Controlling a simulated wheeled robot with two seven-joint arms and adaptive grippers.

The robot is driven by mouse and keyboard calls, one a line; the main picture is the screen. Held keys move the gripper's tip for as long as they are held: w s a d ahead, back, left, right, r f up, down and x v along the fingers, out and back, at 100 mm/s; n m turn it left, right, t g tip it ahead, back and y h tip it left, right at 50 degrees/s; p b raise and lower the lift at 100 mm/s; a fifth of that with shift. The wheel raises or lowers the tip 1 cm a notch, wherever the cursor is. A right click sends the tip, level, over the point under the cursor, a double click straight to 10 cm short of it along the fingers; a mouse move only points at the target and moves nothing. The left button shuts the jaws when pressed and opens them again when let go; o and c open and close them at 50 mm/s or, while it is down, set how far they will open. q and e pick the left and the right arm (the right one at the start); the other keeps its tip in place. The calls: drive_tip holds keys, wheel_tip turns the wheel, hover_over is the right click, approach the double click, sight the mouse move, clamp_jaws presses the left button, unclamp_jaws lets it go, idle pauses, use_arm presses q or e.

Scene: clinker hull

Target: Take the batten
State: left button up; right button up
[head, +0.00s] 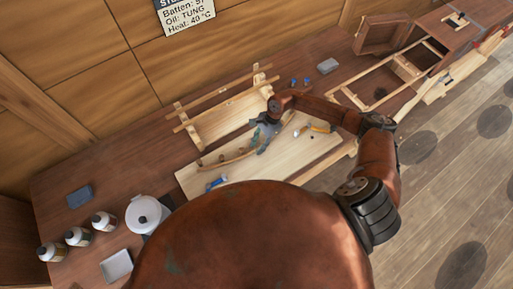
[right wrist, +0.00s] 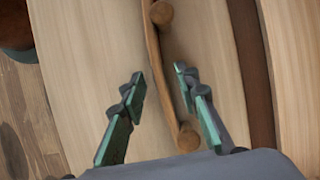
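A thin, curved brown wooden strip that looks like the batten (head: 228,160) lies on the pale board (head: 305,153), with round wooden pegs along it. In the right wrist view the strip (right wrist: 168,75) runs lengthwise between my fingers, with one peg (right wrist: 188,138) near its lower end and another near the top. My right gripper (head: 263,138) is over the strip's right end; in the wrist view its green-padded fingers (right wrist: 160,76) are apart, one on each side of the strip. I cannot tell the height gap. My left gripper is not in view.
A wooden rack (head: 238,110) with long strips stands behind the board. A blue-handled tool (head: 216,183) and an orange-handled tool (head: 318,128) lie on the board. Bottles (head: 103,221) and a white pot (head: 146,213) stand at the left. A wooden frame (head: 395,75) is at the right.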

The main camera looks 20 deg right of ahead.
drive_tip(key=shift+c, duration=0.4)
clamp_jaws()
drive_tip(key=shift+r, duration=0.1)
